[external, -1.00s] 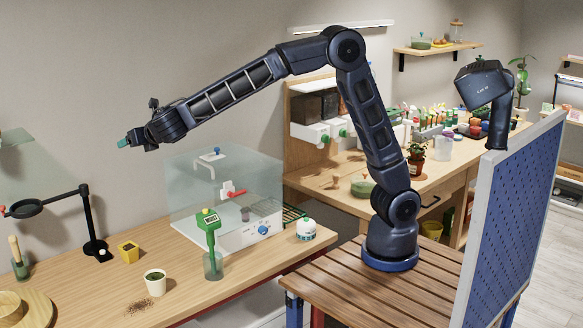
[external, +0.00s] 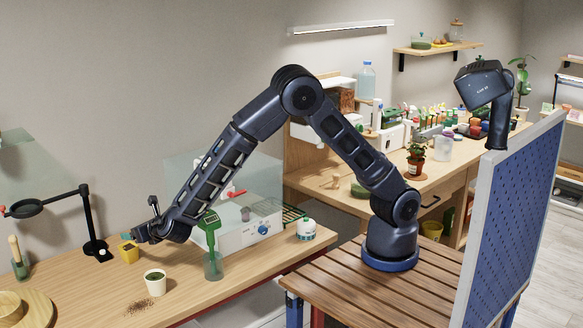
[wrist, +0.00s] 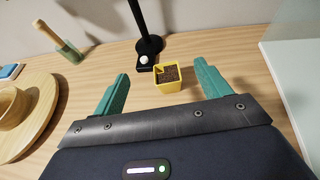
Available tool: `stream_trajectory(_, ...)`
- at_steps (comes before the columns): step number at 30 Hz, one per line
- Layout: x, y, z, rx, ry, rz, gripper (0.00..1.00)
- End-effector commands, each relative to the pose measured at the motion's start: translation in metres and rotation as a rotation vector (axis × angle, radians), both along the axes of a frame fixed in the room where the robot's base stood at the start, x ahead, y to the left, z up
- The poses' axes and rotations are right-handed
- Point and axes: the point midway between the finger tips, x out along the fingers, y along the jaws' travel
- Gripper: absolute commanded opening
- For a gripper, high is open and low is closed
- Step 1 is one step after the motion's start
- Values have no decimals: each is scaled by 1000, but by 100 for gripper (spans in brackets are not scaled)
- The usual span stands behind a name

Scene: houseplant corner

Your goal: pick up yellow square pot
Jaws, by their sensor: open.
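The yellow square pot (external: 129,252), filled with dark soil, stands upright on the wooden table near the black stand. In the wrist view the pot (wrist: 168,83) sits ahead of my gripper, between the lines of its two green fingers but nearer the right one. My gripper (wrist: 160,88) is open and empty, with the fingers spread apart. In the external view my gripper (external: 132,236) is low, right by the pot, and its tips are partly hard to make out there.
A black magnifier stand (external: 92,225) rises just behind and left of the pot. A white pot (external: 155,283) with soil stands in front, beside spilled soil. A round wooden board (wrist: 28,115) lies left.

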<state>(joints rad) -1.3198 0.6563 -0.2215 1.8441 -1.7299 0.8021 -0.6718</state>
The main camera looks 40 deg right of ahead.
Motion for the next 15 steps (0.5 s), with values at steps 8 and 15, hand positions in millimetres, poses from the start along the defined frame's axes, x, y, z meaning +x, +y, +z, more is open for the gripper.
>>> stream_trajectory(8, 0, 0, -65, -1, -1, 0, 76)
stream_trajectory(15, 12, 3, -75, 3, -1, -1, 76)
